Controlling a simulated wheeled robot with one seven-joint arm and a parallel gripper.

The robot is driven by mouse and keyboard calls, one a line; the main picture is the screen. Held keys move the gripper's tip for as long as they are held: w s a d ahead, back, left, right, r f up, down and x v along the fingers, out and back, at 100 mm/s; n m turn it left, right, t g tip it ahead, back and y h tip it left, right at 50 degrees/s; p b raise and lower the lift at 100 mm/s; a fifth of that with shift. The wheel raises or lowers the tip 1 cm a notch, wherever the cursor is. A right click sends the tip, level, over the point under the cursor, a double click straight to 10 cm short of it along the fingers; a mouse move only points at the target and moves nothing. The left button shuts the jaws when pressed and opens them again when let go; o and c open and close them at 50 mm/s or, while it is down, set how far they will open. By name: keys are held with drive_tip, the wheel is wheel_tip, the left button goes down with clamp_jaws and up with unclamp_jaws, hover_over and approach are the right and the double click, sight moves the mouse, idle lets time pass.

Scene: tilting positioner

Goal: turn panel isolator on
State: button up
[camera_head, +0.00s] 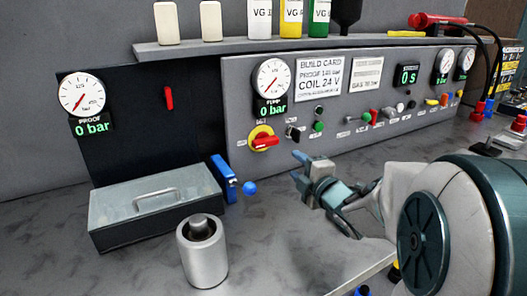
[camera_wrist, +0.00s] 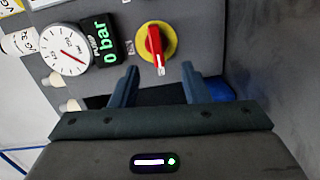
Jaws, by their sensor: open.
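The panel isolator is a red rotary handle on a yellow round plate (camera_head: 263,138), low at the left end of the grey control panel (camera_head: 235,95). In the head view the red handle lies roughly level. It also shows in the wrist view (camera_wrist: 154,46), ahead of and between my fingertips. My gripper (camera_head: 300,168) is open and empty, to the right of and below the isolator, apart from it. In the wrist view my two fingers (camera_wrist: 159,75) stand apart, with the handle beyond their tips.
Right of the isolator are a black key-like switch (camera_head: 293,133) and a green button (camera_head: 318,127). The pump gauge (camera_head: 272,78) above reads 0 bar. A blue-handled valve (camera_head: 224,178), a lidded box (camera_head: 155,205) and a metal cylinder (camera_head: 202,252) stand to the left on the bench.

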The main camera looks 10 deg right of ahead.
sight(268, 144)
drive_tip(key=shift+n+y, duration=0.7)
drive_tip(key=shift+n, duration=0.1)
drive_tip(key=x, duration=0.4)
drive_tip(key=p+x, duration=0.1)
drive_tip(key=x, duration=0.9)
drive_tip(key=shift+s+a+r, duration=0.1)
drive_tip(key=shift+a+r, duration=0.15)
drive_tip(key=shift+a, duration=0.05)
clamp_jaws()
